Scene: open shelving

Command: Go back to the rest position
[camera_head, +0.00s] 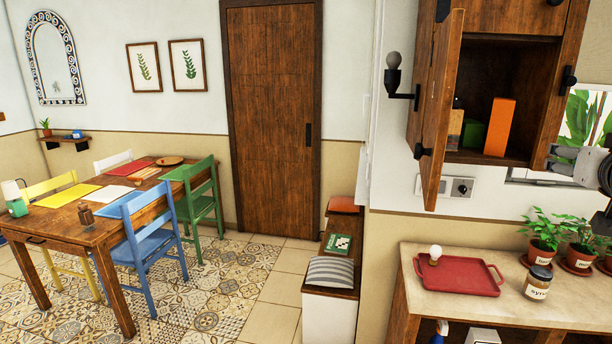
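Part of my arm's end, with what looks like my gripper (572,165), shows at the right edge as grey and black pieces. It is in front of the window, just right of the open wall cabinet (545,100). It is cut off by the frame, and I cannot tell whether its fingers are open or shut. No held object can be made out. The cabinet's wooden door (440,105) is swung open to the left. Inside stand an orange box (499,127), a green box (473,134) and a brown item (455,128).
A wall lamp (397,85) sticks out beside the cabinet door. A dining table (65,222) with chairs stands left. Tiled floor (225,285) is open between.

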